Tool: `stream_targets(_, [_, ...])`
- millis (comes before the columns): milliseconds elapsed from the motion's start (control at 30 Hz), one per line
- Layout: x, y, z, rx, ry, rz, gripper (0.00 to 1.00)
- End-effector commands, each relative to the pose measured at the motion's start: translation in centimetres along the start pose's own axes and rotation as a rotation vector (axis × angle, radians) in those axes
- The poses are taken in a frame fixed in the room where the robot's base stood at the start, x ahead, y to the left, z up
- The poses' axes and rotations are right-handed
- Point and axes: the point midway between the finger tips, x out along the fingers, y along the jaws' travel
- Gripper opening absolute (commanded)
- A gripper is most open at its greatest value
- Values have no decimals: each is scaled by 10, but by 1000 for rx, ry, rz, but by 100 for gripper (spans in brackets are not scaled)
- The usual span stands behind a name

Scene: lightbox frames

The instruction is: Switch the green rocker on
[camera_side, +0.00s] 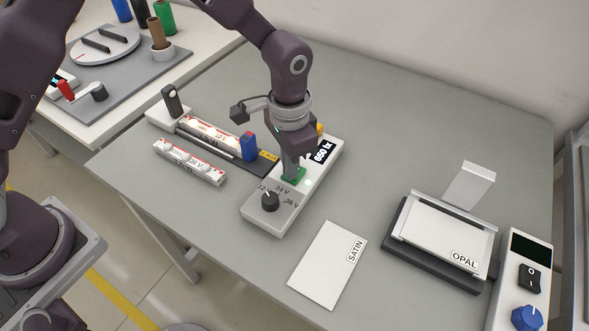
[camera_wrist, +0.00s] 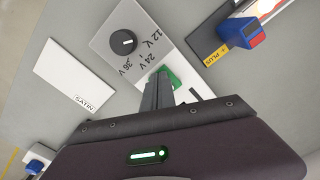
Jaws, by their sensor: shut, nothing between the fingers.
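The green rocker (camera_side: 294,175) sits on the white control box (camera_side: 255,215), between a black knob (camera_side: 270,201) marked 12 V, 24 V and 36 V and a display reading 650 lx (camera_side: 322,151). My gripper (camera_side: 291,172) points down with its shut, empty fingertips at the rocker. Contact looks likely, but I cannot be sure. In the wrist view the fingertips (camera_wrist: 160,82) overlap the green rocker (camera_wrist: 172,79) and hide part of it. Which way the rocker is tilted is not clear.
Left of the box are a rail with a blue-and-red clamp (camera_side: 249,146) and a loose light strip (camera_side: 189,161). A SATIN sheet (camera_side: 328,265) lies front right. An OPAL panel (camera_side: 445,235) sits in a dark frame at right. Grey table behind is clear.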

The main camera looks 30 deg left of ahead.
Motion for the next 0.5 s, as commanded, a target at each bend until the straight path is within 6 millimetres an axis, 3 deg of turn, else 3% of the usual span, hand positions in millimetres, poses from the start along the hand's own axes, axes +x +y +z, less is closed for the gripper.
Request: stream_targets(500, [-54,0,-1,0,3,0,0])
